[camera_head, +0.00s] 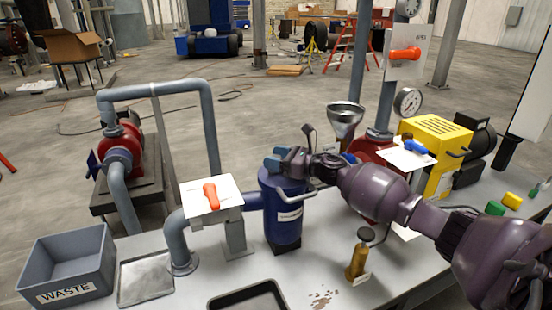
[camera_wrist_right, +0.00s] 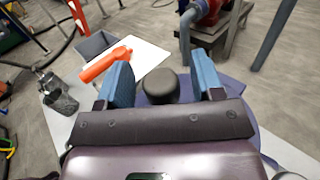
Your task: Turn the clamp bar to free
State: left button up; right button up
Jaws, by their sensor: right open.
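A dark blue cylindrical vessel (camera_head: 284,222) with a white label stands upright on the bench. My right gripper (camera_head: 277,157) is over its top. In the right wrist view, the blue fingers of my right gripper (camera_wrist_right: 160,82) are apart, with a dark round knob (camera_wrist_right: 160,86) between them; I cannot tell whether they touch it. The gripper hides much of the vessel's top. A thin grey bar (camera_head: 297,196) shows at the vessel's upper front; I cannot tell whether it is the clamp bar. My left gripper is not in view.
An orange lever (camera_head: 211,195) on a white plate (camera_head: 226,205) stands left of the vessel. A grey waste bin (camera_head: 70,262) and a metal tray (camera_head: 146,281) are farther left. A funnel (camera_head: 345,118) rises behind my arm.

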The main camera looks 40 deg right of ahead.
jog(key=shift+c, duration=0.4)
grip_shut()
jog(key=shift+s, duration=0.1)
